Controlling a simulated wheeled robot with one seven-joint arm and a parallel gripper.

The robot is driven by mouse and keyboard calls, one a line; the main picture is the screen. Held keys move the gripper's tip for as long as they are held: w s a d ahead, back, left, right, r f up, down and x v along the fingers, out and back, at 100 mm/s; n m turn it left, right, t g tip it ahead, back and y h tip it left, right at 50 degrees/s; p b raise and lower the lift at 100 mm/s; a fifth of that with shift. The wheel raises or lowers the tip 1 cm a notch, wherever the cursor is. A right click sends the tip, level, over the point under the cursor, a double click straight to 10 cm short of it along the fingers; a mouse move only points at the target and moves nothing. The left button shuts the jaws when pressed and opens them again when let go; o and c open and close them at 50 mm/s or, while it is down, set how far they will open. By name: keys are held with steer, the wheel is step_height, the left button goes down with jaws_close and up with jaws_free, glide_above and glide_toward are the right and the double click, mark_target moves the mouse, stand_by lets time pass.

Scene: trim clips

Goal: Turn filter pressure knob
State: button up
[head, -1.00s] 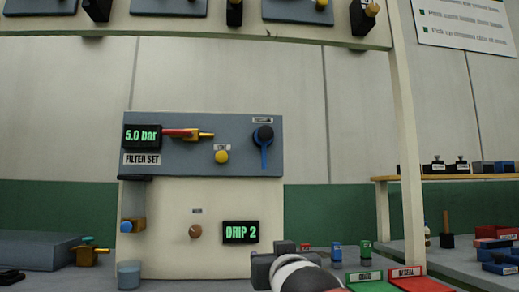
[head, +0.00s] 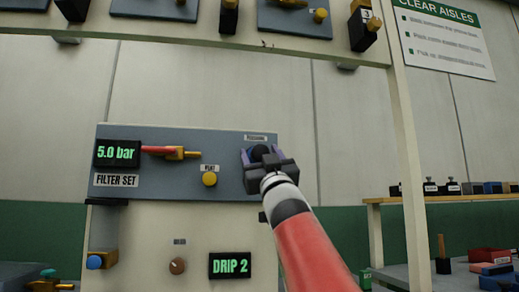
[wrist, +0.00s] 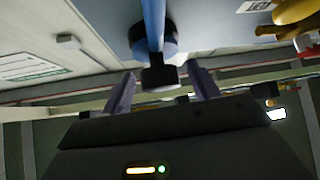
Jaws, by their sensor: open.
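The black knob (head: 259,151) with a blue lever sits at the upper right of the grey filter panel (head: 150,190); the label above it is blurred. In the wrist view the knob (wrist: 157,74) and its blue lever (wrist: 154,22) show at the top middle. My gripper (head: 262,157) is in front of the knob with its purple fingers on either side of it. In the wrist view my gripper (wrist: 160,86) is open, the knob's end between the fingertips with gaps showing. In the head view the gripper hides the lever. The panel display (head: 117,153) reads 5.0 bar.
A red-handled brass valve (head: 175,152) and a yellow button (head: 209,179) are on the panel left of the knob. Below are a small brown knob (head: 177,266) and a display (head: 230,265) reading DRIP 2. A shelf beam (head: 220,38) crosses above.

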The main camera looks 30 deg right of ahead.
steer(key=shift+w+r, duration=0.2)
steer(key=c, duration=1)
steer(key=shift+o, duration=0.2)
steer(key=shift+n+p, duration=0.3)
